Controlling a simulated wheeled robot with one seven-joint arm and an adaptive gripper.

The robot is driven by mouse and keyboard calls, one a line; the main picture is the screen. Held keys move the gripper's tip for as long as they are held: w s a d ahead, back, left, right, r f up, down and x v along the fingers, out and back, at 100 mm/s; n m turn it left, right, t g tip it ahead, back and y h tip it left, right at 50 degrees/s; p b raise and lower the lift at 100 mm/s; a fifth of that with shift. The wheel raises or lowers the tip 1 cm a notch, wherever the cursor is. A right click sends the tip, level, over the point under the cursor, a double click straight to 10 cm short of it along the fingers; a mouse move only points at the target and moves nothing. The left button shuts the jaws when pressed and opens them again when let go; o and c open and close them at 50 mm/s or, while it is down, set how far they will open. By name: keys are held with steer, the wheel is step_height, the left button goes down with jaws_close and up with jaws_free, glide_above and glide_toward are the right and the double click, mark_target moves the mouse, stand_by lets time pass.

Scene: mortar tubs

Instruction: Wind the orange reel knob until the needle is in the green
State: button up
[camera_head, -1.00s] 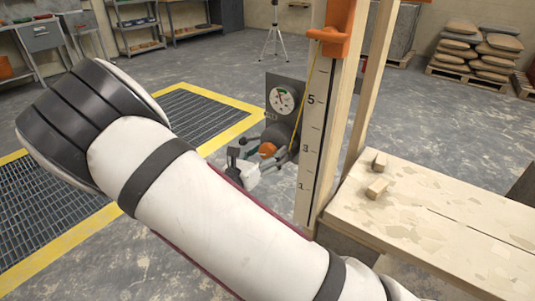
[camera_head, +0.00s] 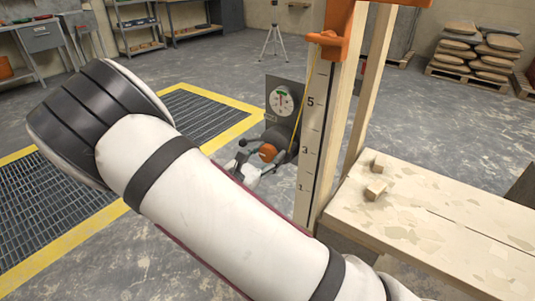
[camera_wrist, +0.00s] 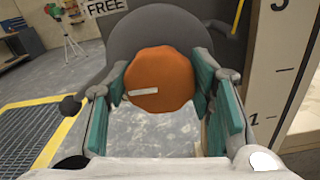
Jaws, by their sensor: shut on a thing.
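The orange reel knob (camera_head: 267,152) sits on the dark grey reel, low beside the upright post. In the wrist view the knob (camera_wrist: 163,80) is round and faces me, with a white mark (camera_wrist: 143,92) on its face pointing left. My gripper (camera_wrist: 160,85) is shut on the knob, its teal pads at the left and right of it. In the head view my gripper (camera_head: 248,165) is partly hidden by my arm. The white round gauge (camera_head: 283,101) is on a dark plate above the reel. Its needle looks near upright, but is too small to read against the green.
A wooden post with a number scale (camera_head: 313,130) stands right of the reel, with an orange carriage (camera_head: 335,40) near its top. A yellow line runs down to the reel. A plank bench (camera_head: 430,215) with two wood blocks is at the right. A yellow-edged floor grate (camera_head: 60,225) lies left.

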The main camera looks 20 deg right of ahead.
steer(key=shift+m, duration=0.3)
steer(key=o, duration=1.2)
steer(key=shift+c, duration=0.2)
steer(key=shift+a, duration=0.1)
steer(key=v, duration=1.2)
